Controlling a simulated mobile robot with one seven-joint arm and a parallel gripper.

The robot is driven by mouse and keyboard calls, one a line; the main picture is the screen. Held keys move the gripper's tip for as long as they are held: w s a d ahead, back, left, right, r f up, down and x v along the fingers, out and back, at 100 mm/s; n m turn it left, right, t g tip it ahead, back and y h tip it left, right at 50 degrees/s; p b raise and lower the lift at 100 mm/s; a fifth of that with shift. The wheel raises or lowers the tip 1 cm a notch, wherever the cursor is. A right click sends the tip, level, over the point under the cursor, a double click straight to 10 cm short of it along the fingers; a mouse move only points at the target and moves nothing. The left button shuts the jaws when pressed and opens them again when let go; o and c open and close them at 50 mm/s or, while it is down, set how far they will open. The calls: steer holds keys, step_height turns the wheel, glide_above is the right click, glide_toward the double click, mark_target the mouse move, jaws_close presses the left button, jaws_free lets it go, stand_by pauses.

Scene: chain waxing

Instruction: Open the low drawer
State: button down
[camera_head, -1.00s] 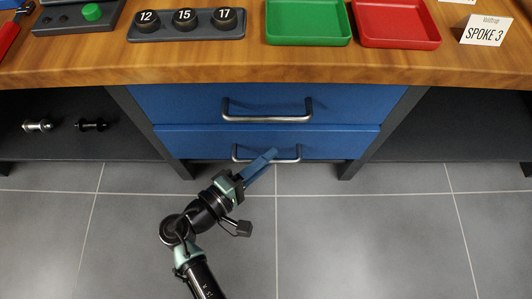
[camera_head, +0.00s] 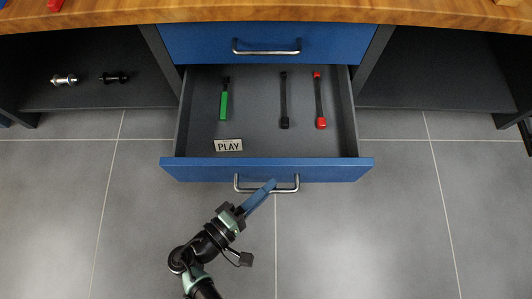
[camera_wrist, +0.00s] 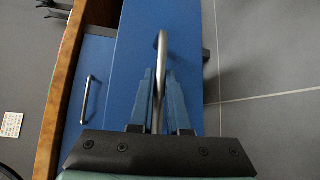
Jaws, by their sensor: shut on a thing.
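The low drawer (camera_head: 190,171) is pulled well out from under the bench, and its grey inside shows from above. Its blue front also shows in the wrist view (camera_wrist: 140,22). Its metal bar handle (camera_head: 286,190) runs between my gripper's blue fingers in the wrist view (camera_wrist: 161,75). My gripper (camera_head: 268,186) is shut on this handle near its middle. The fingertips hide part of the bar. The upper drawer (camera_head: 200,45), with its own handle (camera_head: 267,52), is closed above.
Inside the low drawer lie a green-handled tool (camera_head: 223,105), a black tool (camera_head: 284,105), a red-ended tool (camera_head: 319,105) and a PLAY card (camera_head: 228,145). Open shelves flank the drawers; two hubs (camera_head: 64,80) (camera_head: 113,78) lie on the left one. The grey tiled floor in front is clear.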

steer(key=shift+s+a+p, duration=0.1)
steer(key=shift+s+p, duration=0.65)
steer(key=shift+s, duration=2.15)
steer(key=c, duration=0.9)
jaws_free()
steer(key=p+v, duration=0.2)
steer(key=v, duration=1.1)
steer(key=shift+s, duration=0.1)
